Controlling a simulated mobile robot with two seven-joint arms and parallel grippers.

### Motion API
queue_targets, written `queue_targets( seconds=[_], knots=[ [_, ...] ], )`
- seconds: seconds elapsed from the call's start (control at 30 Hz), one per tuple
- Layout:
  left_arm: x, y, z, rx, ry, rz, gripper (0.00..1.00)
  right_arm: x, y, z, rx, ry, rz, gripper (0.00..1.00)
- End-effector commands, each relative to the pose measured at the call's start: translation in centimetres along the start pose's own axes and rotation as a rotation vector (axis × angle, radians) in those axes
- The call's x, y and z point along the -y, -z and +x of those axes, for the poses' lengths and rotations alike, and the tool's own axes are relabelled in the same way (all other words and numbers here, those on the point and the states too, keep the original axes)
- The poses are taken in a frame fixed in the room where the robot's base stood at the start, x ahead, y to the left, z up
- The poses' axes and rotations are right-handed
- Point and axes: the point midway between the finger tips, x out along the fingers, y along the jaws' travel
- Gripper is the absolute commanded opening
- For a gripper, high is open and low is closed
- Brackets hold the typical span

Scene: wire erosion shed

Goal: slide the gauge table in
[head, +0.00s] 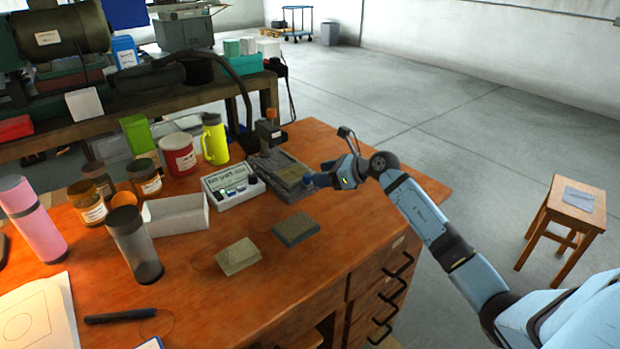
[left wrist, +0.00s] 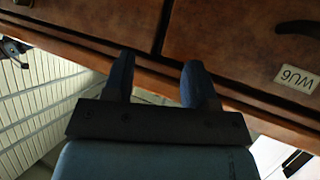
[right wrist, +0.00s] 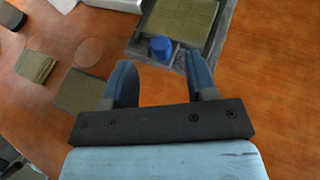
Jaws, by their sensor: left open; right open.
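The gauge (head: 268,135) stands at the back right of the wooden bench, with a dark upright over a grey base. Its gauge table (head: 290,180) carries a flat olive-tan plate, which also shows at the top of the right wrist view (right wrist: 182,22). A blue knob (right wrist: 161,48) sits at the near end of the table. My right gripper (right wrist: 162,64) is open, its fingertips on either side of the knob's line; I cannot tell whether they touch it. In the head view this gripper (head: 316,180) hides part of that end. My left gripper (left wrist: 158,65) is open and empty by the drawer fronts.
Two loose blocks (head: 238,256) (head: 296,229) lie on the bench in front of the gauge. A white readout box (head: 232,186) stands left of it. An open white tray (head: 175,214), jars and cups are farther left. The bench's right end is clear.

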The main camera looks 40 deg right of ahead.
Motion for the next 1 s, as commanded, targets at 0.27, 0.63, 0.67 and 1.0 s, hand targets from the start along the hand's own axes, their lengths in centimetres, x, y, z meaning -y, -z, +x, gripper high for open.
queue_targets(
  seconds=[0.27, 0.63, 0.67, 1.0],
  knots=[
    [-0.2, 0.0, 0.1, -0.014, -0.006, -0.005, 0.52, 0.0, 0.0, 4.0, 0.002, 0.0, 0.002, 0.52],
    [-0.2, 0.2, 0.1, -0.02, -0.008, -0.006, 0.52, 0.0, 0.0, 4.6, 0.0, 0.0, 0.0, 0.52],
    [-0.2, 0.2, 0.1, -0.02, -0.008, -0.006, 0.52, 0.0, 0.0, 4.6, 0.0, 0.0, 0.0, 0.52],
    [-0.2, 0.2, 0.1, -0.021, -0.008, -0.004, 0.52, 0.0, 0.0, 4.6, 0.001, 0.0, 0.0, 0.0]
  ],
)
